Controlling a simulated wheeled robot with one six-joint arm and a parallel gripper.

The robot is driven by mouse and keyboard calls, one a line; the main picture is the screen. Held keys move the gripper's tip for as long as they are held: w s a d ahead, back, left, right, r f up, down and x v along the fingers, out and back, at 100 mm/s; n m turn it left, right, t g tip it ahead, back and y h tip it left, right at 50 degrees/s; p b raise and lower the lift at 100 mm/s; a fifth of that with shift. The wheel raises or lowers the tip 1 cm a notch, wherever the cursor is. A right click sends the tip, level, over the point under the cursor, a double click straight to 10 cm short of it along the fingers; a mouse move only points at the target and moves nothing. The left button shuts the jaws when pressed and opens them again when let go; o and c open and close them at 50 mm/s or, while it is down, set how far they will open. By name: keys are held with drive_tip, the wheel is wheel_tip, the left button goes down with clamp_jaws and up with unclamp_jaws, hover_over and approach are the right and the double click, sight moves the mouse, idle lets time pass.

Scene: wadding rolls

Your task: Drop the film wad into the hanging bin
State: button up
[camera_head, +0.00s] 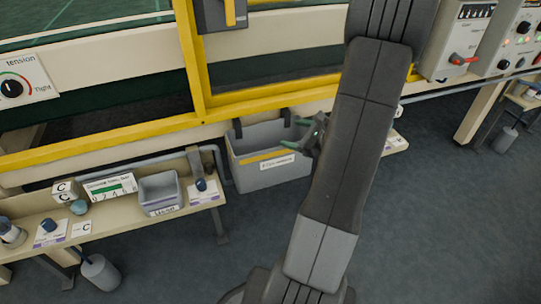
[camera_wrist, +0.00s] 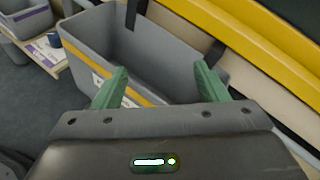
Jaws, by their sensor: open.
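The grey hanging bin (camera_head: 262,177) hangs by dark straps below the yellow frame, with a yellow band and a white label on its front. In the wrist view the bin (camera_wrist: 88,68) lies just beyond my fingers, its open top facing up. My gripper (camera_wrist: 162,72) has two green fingers, spread apart with nothing between them. In the head view my gripper (camera_head: 312,134) is at the bin's right end, partly hidden by my arm. I see no certain film wad; part of the bin's inside is hidden. A small blue-green ball (camera_head: 79,207) sits on the bench.
The cream bench (camera_head: 110,226) at left holds a small grey tray (camera_head: 160,193), boxes, cards and knobs. The yellow frame (camera_head: 150,129) runs behind and above the bin. A control box (camera_head: 450,40) stands at upper right. The dark floor in front is mostly clear.

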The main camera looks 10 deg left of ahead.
drive_tip(key=p+v, duration=0.1)
drive_tip(key=v, duration=0.4)
drive_tip(key=shift+s+d+r, duration=0.1)
drive_tip(key=shift+d, duration=0.15)
drive_tip(key=shift+a, duration=0.1)
drive_tip(key=w+a+f, duration=0.1)
drive_tip(key=w+a, duration=0.5)
drive_tip(key=a, duration=0.5)
drive_tip(key=shift+w+b, duration=0.25)
drive_tip(key=shift+b, duration=0.1)
drive_tip(key=shift+f, duration=0.15)
